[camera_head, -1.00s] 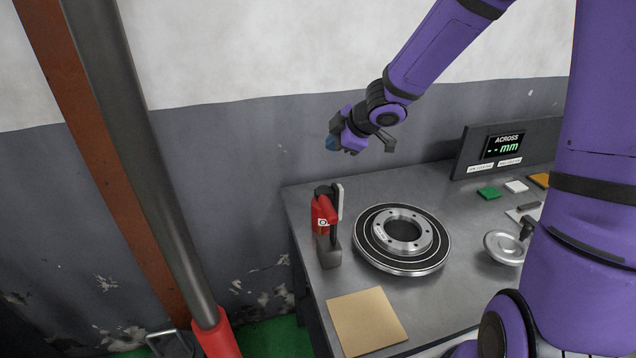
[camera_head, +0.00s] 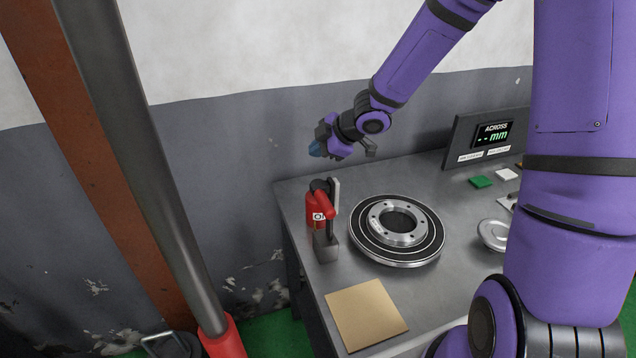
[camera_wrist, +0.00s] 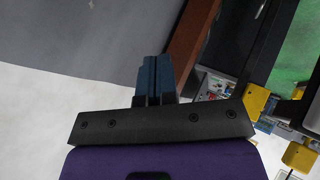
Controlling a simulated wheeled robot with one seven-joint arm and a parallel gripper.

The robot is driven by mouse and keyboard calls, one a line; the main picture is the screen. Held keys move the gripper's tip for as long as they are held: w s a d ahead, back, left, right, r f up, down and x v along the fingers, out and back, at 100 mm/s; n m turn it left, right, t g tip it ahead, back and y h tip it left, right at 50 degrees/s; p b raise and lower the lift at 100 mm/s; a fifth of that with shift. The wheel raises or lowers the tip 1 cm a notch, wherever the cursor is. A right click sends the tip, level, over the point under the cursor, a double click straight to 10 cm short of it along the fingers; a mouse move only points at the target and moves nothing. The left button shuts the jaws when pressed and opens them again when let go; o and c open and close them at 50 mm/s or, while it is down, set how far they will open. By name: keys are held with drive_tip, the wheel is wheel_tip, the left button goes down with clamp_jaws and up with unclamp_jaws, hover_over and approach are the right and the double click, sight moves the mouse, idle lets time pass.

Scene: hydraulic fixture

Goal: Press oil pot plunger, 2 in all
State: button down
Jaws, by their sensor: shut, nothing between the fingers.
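The oil pot (camera_head: 318,207), red with a dark plunger part and a grey base block, stands upright at the left end of the metal bench, with a pale upright strip beside it. The plunger's exact height is too small to tell. My gripper (camera_head: 316,149) is above the bench's back left corner, higher than the oil pot and apart from it. In the wrist view its blue fingers (camera_wrist: 153,80) are together with nothing between them. The oil pot does not show in the wrist view.
A round ringed plate with a bolted flange (camera_head: 396,229) lies right of the pot. A tan square (camera_head: 365,314) lies at the front. A display reading "ACROSS --mm" (camera_head: 492,135) stands at the back right. A dark grey pole (camera_head: 140,160) rises at left.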

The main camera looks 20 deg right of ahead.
sight(318, 179)
drive_tip(key=shift+f, duration=3.2)
drive_tip(key=shift+f, duration=0.1)
drive_tip(key=shift+f, duration=0.3)
drive_tip(key=shift+f, duration=1.05)
idle(0.8)
drive_tip(key=shift+r, duration=1.45)
drive_tip(key=shift+r, duration=0.15)
drive_tip(key=shift+r, duration=2.4)
